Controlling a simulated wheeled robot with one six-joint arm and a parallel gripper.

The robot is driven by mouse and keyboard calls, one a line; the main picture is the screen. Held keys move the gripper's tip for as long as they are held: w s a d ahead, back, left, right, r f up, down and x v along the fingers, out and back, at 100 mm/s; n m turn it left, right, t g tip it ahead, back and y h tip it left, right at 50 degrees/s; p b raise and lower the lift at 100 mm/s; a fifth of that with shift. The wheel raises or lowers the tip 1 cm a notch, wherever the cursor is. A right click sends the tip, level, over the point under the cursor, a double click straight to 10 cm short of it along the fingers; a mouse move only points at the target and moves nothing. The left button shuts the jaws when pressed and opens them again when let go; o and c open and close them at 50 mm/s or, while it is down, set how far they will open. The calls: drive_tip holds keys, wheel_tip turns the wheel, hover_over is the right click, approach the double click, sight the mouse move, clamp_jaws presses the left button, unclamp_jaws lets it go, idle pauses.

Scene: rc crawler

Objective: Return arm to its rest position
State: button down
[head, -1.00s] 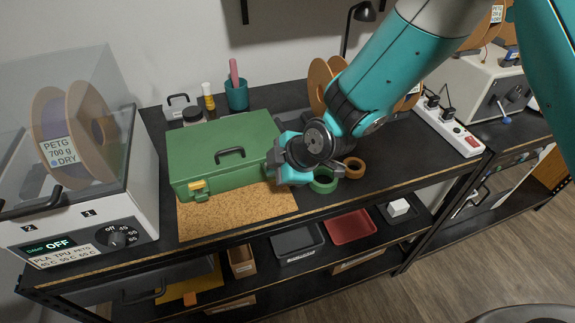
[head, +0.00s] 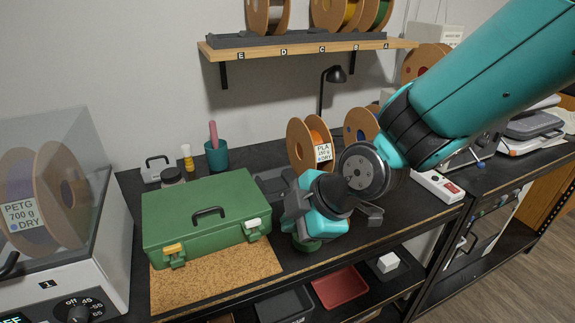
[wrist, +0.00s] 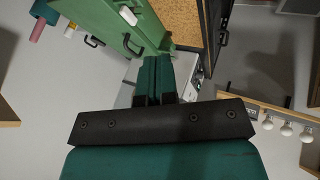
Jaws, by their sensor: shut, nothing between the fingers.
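My arm reaches in from the upper right of the head view. My gripper (head: 310,215) shows above the bench, just right of the green toolbox (head: 205,225); its fingertips are hard to make out there. In the wrist view, my gripper (wrist: 155,65) has its two fingers together, with nothing between them. The green toolbox also shows in the wrist view (wrist: 100,22). It is closed and stands at the back of a cork mat (head: 215,285). One front latch is yellow and one is white. A green tape roll is partly hidden below the gripper.
A clear-lidded filament dryer (head: 60,285) stands at the left. A teal cup (head: 216,155) and a black lamp (head: 335,75) are at the back. An orange spool (head: 300,140) stands behind my gripper. A wall shelf (head: 300,50) with spools hangs above. A red tray (head: 340,288) lies below.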

drive_tip(key=s+d+r+m+g+h, duration=0.1)
drive_tip(key=s+d+r+m+g, duration=0.1)
drive_tip(key=s+d+r+m, duration=0.2)
drive_tip(key=s+d+r+m+g+h, duration=0.1)
drive_tip(key=s+d+r+m, duration=0.4)
drive_tip(key=s+d+m, duration=0.3)
drive_tip(key=s+m, duration=0.1)
drive_tip(key=s, duration=0.2)
drive_tip(key=shift+d+m+g, duration=0.3)
drive_tip(key=shift+g, duration=0.1)
drive_tip(key=shift+r, duration=0.1)
